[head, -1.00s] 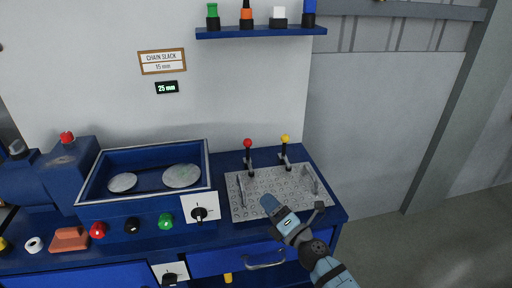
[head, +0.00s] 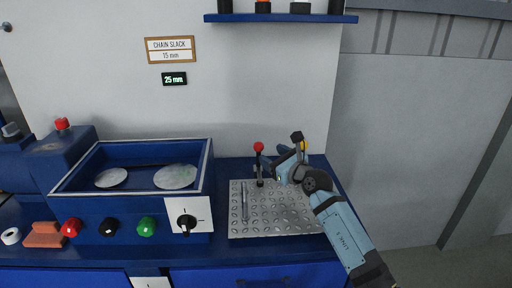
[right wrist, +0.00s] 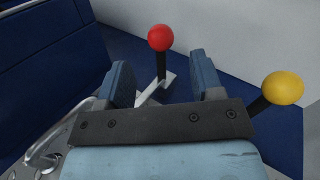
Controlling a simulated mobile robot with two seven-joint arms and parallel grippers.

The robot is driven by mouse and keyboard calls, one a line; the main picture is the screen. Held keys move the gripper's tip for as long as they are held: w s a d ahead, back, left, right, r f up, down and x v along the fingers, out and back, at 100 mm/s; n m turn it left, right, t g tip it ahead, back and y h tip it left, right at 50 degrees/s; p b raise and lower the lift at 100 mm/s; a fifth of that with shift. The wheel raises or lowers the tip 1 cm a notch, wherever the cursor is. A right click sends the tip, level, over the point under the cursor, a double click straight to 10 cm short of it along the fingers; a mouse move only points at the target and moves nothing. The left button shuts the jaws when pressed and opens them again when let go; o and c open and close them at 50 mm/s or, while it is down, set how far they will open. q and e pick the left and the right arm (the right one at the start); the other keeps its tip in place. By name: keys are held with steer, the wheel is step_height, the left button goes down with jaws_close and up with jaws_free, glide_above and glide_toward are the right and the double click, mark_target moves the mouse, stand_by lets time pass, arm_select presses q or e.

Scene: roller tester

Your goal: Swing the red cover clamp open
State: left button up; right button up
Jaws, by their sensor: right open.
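The red cover clamp is a lever with a red ball knob (head: 258,147) on a black upright stem, at the back left of the metal plate. It also shows in the right wrist view (right wrist: 161,38), beyond and between my finger tips. My right gripper (head: 270,160) is open and empty, close to the right of the red lever in the head view. In the right wrist view its two fingers (right wrist: 160,85) stand apart. A yellow-knobbed lever (right wrist: 283,88) is to the right of the fingers; in the head view my gripper mostly hides it. My left gripper is not in view.
The studded metal plate (head: 270,222) has a silver handle (head: 244,201) at its left. A blue tray (head: 130,158) with two pale discs stands to the left, above several knobs. A shelf (head: 280,18) hangs on the wall above.

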mark_target(255, 144)
steer(key=b+x, duration=0.1)
steer(key=x, duration=0.7)
steer(key=shift+f+b, duration=0.1)
steer(key=shift+b, duration=0.3)
steer(key=shift+w+a, duration=0.3)
steer(key=shift+w, duration=0.1)
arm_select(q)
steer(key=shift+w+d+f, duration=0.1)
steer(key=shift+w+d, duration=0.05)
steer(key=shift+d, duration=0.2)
